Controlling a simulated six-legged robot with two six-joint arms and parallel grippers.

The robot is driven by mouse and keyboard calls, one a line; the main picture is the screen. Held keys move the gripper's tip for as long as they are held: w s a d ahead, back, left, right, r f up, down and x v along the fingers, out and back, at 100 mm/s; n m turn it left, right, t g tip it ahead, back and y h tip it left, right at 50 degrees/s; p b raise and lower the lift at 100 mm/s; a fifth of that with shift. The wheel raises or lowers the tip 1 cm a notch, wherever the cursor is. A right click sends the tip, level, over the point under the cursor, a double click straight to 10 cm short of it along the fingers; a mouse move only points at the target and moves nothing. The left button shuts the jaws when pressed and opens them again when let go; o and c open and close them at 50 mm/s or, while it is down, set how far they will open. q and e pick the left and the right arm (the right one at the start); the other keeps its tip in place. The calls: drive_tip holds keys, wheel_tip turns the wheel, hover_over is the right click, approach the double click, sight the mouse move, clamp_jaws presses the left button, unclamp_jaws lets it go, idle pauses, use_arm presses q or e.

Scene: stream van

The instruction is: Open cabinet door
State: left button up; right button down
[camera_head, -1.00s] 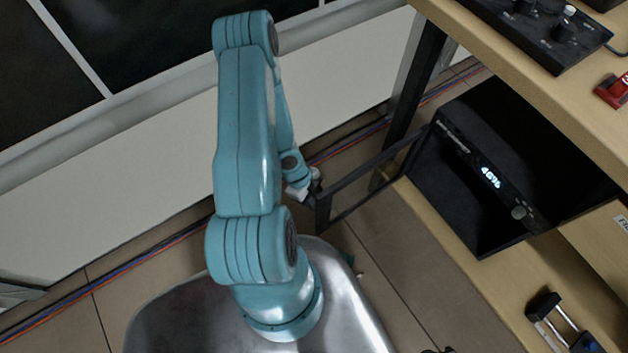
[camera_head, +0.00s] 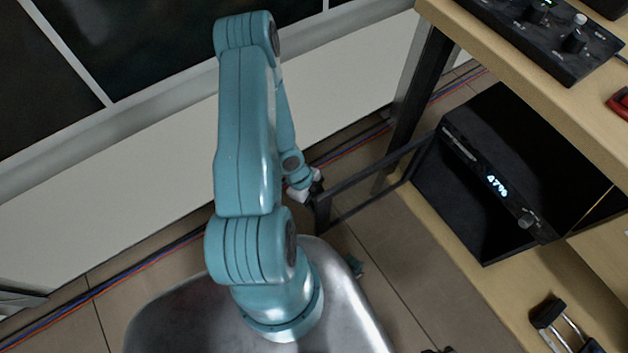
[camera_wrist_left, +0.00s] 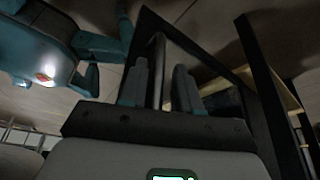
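The cabinet door (camera_head: 350,181) is a black frame that stands swung out from the shelf unit, with an open gap between it and the black box inside. My left gripper (camera_head: 314,187) is at the door's outer end, partly hidden by my arm. In the left wrist view, the two fingers of my left gripper (camera_wrist_left: 160,88) stand on either side of an upright metal handle bar (camera_wrist_left: 157,66), close to it, and seem shut on it. The door frame (camera_wrist_left: 262,90) also shows there. My right gripper is not in view.
The black box (camera_head: 520,150) with a lit "47%" display sits on the lower wooden shelf (camera_head: 455,240). A black control panel (camera_head: 545,35) and a red item (camera_head: 619,103) lie on the upper shelf. Cables (camera_head: 190,243) run along the wall. Tiled floor (camera_head: 390,265) is free before the door.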

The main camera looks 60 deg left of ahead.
use_arm(q)
drive_tip(key=shift+s, duration=0.1)
drive_tip(key=p+v, duration=1.5)
drive_tip(key=v, duration=0.1)
drive_tip(key=shift+r, duration=0.2)
